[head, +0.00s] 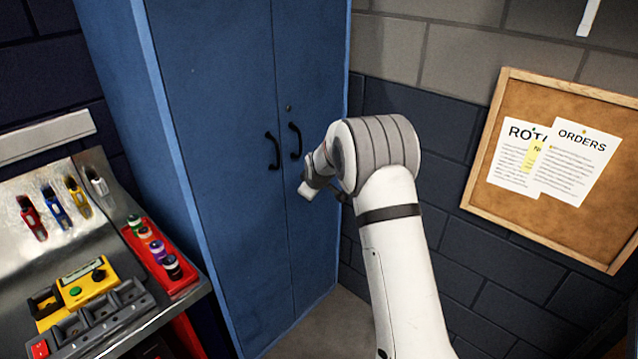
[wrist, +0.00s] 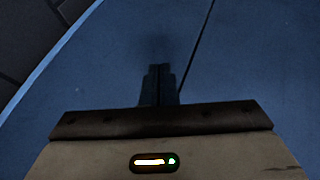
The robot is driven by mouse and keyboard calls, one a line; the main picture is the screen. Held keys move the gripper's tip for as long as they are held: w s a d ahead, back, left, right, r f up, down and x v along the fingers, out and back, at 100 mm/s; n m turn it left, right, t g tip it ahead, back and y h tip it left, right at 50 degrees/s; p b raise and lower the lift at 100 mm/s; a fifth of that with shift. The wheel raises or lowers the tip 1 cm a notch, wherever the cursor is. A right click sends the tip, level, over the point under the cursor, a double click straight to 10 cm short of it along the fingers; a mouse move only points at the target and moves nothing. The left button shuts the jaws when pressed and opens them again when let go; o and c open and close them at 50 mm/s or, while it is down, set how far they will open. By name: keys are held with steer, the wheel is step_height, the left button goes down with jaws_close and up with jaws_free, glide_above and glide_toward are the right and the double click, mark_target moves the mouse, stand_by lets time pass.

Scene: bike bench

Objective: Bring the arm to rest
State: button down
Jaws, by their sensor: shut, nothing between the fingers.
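My white arm rises from the lower right in the head view and bends left in front of the blue cabinet (head: 225,120). My gripper (wrist: 159,72) is shut and empty in the wrist view, its two dark fingers together and pointing towards the blue cabinet surface. In the head view the gripper end is small and partly hidden behind the arm's wrist, near the cabinet's two black handles (head: 283,146). I cannot tell how far the fingertips are from the door. Both cabinet doors are shut.
At the left, a bench (head: 190,287) carries a red tray (head: 178,291) of small bottles and a yellow device (head: 86,284) by a grey compartment holder. Several coloured tools hang on the panel behind. A cork board (head: 480,180) with papers hangs on the right wall.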

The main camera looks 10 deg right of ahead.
steer(key=s+d+r+m+g, duration=0.1)
steer(key=s+d+r+m, duration=0.2)
steer(key=s+r, duration=0.65)
steer(key=s+d+r+m+g, duration=0.15)
steer(key=s+r, duration=0.45)
steer(key=s, duration=0.7)
steer(key=s+d+m+g, duration=0.1)
steer(key=s+m, duration=0.1)
steer(key=s, duration=1.1)
steer(key=s+d+f+m+g, duration=0.1)
steer(key=s+m, duration=0.2)
steer(key=s, duration=0.9)
steer(key=shift+s+d+f+h, duration=0.15)
steer(key=shift+s+d+h, duration=0.15)
steer(key=shift+s, duration=0.1)
steer(key=shift+m, duration=0.25)
